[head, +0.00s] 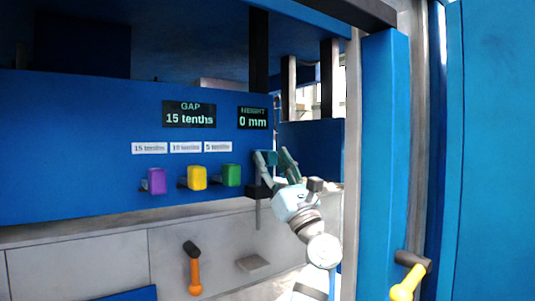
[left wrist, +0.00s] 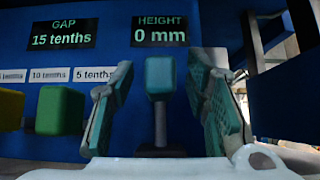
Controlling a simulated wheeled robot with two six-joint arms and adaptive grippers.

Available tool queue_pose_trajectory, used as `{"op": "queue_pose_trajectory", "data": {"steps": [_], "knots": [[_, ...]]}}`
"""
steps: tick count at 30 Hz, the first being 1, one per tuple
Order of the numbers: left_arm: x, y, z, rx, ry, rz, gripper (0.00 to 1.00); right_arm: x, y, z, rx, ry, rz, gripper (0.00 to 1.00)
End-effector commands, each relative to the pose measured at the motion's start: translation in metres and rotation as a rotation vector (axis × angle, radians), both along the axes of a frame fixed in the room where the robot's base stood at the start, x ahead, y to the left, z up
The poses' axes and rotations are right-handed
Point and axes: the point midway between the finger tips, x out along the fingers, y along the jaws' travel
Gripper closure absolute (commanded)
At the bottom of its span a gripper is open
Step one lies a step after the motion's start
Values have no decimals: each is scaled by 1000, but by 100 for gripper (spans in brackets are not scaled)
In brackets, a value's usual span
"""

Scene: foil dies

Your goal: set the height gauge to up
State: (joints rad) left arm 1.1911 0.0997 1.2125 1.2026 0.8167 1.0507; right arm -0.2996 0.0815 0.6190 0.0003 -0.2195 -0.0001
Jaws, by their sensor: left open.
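The height display (head: 253,118) on the blue panel reads 0 mm. It also shows in the left wrist view (left wrist: 160,32). Below it, in the left wrist view, a teal block on a grey post (left wrist: 160,80) stands upright, apparently the height gauge lever. My left gripper (head: 273,156) is open in front of the panel. In the left wrist view its two green-padded fingers (left wrist: 162,88) stand on either side of the teal block, with visible gaps. In the head view the gripper largely hides the block. My right gripper is not in view.
Purple (head: 156,181), yellow (head: 197,177) and green (head: 231,175) blocks jut from the panel to the left. The gap display (head: 189,114) reads 15 tenths. A blue column (head: 385,160) stands to the right.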

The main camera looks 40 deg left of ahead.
Motion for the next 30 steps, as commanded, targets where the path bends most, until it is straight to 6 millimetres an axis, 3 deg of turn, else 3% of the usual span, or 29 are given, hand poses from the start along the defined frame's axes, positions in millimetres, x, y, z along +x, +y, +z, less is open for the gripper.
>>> {"op": "queue_pose_trajectory", "data": {"steps": [6,10,30], "knots": [[-12,-41,-44,-3,2,-2,57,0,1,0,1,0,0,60],[-16,-56,-59,-1,1,-1,57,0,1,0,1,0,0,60],[-18,-60,-63,0,-1,1,57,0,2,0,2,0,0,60]]}}
